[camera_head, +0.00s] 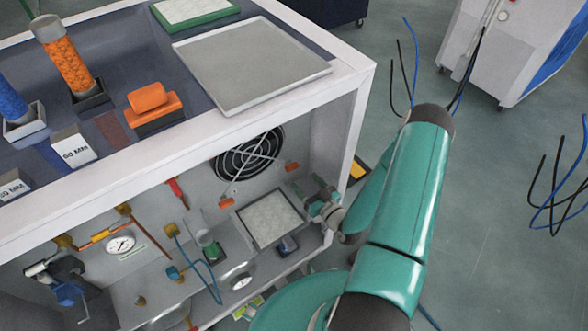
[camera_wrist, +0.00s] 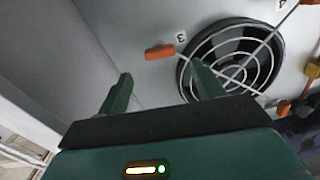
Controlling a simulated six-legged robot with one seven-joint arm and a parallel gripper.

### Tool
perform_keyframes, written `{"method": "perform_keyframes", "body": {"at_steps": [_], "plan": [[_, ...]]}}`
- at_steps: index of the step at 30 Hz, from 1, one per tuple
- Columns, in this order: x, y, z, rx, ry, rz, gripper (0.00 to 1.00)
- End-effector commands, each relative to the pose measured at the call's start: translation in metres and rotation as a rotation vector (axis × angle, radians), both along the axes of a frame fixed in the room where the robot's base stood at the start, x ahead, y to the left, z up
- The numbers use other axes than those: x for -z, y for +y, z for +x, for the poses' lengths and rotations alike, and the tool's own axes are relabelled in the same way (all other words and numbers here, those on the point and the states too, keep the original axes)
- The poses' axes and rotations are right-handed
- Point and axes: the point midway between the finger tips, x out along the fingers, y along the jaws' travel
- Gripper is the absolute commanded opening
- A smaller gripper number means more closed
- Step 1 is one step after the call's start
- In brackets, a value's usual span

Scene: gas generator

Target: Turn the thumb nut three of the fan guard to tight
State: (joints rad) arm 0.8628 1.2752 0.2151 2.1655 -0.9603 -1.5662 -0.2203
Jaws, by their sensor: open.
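The thumb nut marked 3 (camera_wrist: 160,52) is an orange wing-shaped piece on the pale panel in the wrist view, just left of its label. Beside it is the fan guard (camera_wrist: 230,60), a round wire grille over a dark fan. In the head view the fan guard (camera_head: 248,153) is on the cabinet's back wall, with an orange nut (camera_head: 292,166) at its right. My gripper (camera_wrist: 160,80) is open and empty. The nut appears beyond the gap between its two green fingers, apart from them. In the head view my gripper (camera_head: 322,200) is by the cabinet's right side.
Another orange piece (camera_head: 227,203) sits below left of the fan. A framed filter panel (camera_head: 270,217), a pressure gauge (camera_head: 120,244) and pipes occupy the cabinet interior. The cabinet's right post (camera_head: 350,125) stands close to my arm.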

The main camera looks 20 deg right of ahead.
Motion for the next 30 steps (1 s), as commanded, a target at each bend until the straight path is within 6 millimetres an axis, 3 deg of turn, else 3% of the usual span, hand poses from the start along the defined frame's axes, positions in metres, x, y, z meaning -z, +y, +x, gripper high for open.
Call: {"method": "perform_keyframes", "body": {"at_steps": [6,12,22,23,27,30], "plan": [[0.000,0.010,0.044,-0.002,-0.001,-0.001,0.67],[0.000,0.015,0.069,-0.001,-0.001,0.001,0.67],[0.000,0.016,0.075,-0.001,0.001,0.001,0.67],[0.000,0.016,0.075,-0.001,0.001,0.001,0.65],[0.000,0.015,0.075,-0.001,0.001,0.001,0.38],[0.000,0.015,0.075,-0.001,0.001,0.001,0.23]]}}
